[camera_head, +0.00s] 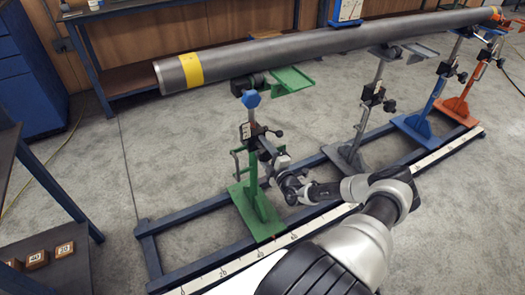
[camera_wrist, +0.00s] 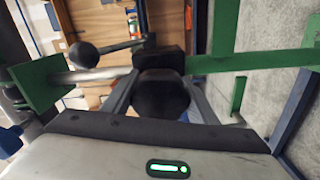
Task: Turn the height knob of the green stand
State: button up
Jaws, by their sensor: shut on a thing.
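The green stand (camera_head: 257,205) is upright under the left part of the pipe in the head view. A black clamp block sits partway up its post. In the wrist view a round black knob (camera_wrist: 161,95) lies between my two fingers, in front of the black block (camera_wrist: 158,63). My gripper (camera_wrist: 160,88) is shut on this knob, with a finger on each side. In the head view my gripper (camera_head: 263,146) reaches the stand's black block from the lower right, and the knob is hidden there. The stand's green post (camera_wrist: 245,63) runs to the right in the wrist view.
A long grey pipe (camera_head: 300,47) with a yellow band rests across the stands. A black ball-ended lever (camera_wrist: 84,55) is close to my left finger. Grey (camera_head: 350,150), blue (camera_head: 420,118) and orange (camera_head: 462,105) stands are to the right.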

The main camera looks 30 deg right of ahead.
dwell(0.3)
jog(key=o, duration=1)
jog(key=shift+o, duration=0.2)
jog(key=shift+s, duration=0.1)
jog(key=s+a+p, duration=0.1)
jog(key=s+p, duration=0.2)
jog(key=s, duration=1.4)
jog(key=shift+s, duration=0.15)
